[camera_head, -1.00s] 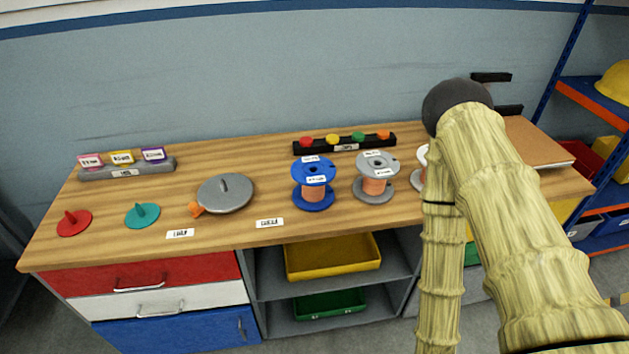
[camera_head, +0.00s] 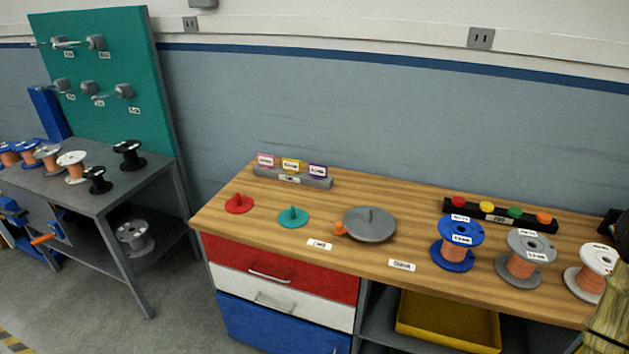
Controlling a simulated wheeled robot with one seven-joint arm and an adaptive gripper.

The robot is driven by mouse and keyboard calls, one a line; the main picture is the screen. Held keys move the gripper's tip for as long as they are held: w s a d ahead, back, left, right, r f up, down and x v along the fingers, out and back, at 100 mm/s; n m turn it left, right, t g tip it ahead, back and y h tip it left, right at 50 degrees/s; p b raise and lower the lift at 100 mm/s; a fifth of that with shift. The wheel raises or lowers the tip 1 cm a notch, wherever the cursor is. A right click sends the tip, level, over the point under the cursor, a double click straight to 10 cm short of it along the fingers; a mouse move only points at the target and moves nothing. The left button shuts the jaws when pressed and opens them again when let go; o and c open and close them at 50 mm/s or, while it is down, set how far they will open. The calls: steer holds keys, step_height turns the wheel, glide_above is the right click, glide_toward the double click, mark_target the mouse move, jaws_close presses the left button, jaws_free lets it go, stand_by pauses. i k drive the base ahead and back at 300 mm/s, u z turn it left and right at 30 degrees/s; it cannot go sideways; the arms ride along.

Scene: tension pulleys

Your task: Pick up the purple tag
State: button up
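The purple tag (camera_head: 317,171) stands upright at the right end of a grey holder (camera_head: 272,174) at the back left of the wooden bench. A yellow tag (camera_head: 290,165) and a pink tag (camera_head: 265,160) stand in the same holder to its left. The purple tag has a white label on its face. Part of my arm shows at the right edge, far from the tag. My gripper cannot be made out in this view.
On the wooden bench (camera_head: 230,212) are a red disc (camera_head: 239,203), a teal disc (camera_head: 293,217), a grey round lid (camera_head: 369,225), and a blue spool (camera_head: 457,243). A black rack (camera_head: 520,222) stands behind the spools. A grey table (camera_head: 75,194) with spools stands left, across a gap.

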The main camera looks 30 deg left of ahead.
mark_target(318, 172)
steer(key=k, duration=0.8)
steer(key=u, duration=1.5)
steer(key=i, duration=1.3)
